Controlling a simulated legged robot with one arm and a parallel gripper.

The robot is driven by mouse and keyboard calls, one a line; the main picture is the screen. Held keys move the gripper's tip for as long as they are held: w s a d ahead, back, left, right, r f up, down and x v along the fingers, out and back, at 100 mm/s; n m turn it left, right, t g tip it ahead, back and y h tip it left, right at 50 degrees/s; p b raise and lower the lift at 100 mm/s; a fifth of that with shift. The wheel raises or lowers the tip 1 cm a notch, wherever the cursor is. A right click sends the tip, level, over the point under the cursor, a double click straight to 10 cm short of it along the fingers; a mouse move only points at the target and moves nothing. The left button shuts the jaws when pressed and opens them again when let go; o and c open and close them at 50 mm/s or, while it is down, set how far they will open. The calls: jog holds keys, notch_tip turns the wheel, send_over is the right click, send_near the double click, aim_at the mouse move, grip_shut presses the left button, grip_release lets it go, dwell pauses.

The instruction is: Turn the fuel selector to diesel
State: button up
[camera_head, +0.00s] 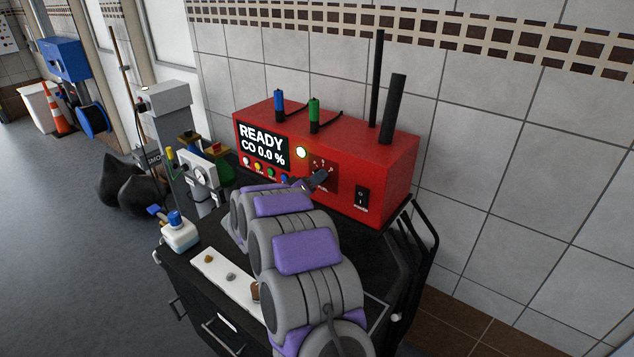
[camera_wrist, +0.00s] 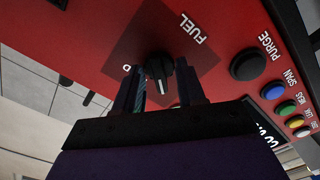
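The fuel selector is a black knob (camera_wrist: 159,70) on a dark red square plate of the red analyzer (camera_head: 390,160). In the wrist view, which is turned over, its white pointer line points away from the FUEL label (camera_wrist: 187,28). A letter D (camera_wrist: 127,68) shows to the left of the knob, partly by a finger. My gripper (camera_wrist: 161,78) has its two fingers apart, one on each side of the knob. I cannot tell whether they touch it. In the head view my gripper (camera_head: 317,180) reaches the plate and hides the knob.
The analyzer stands on a black cart (camera_head: 165,275) against a tiled wall. Its screen (camera_head: 262,145) reads READY, CO 0.0 %. Colored buttons and a PURGE button (camera_wrist: 248,65) are close to the knob; a power switch (camera_head: 361,197) is right. A white bottle (camera_head: 180,236) stands at the cart's left.

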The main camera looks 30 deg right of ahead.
jog(key=shift+w+a+r, duration=0.2)
jog(key=shift+a+r, duration=0.05)
jog(key=shift+a, duration=0.35)
jog(key=shift+d+f, duration=0.15)
jog(key=shift+d, duration=0.55)
jog(key=c, duration=0.4)
jog(key=shift+a, duration=0.15)
grip_shut()
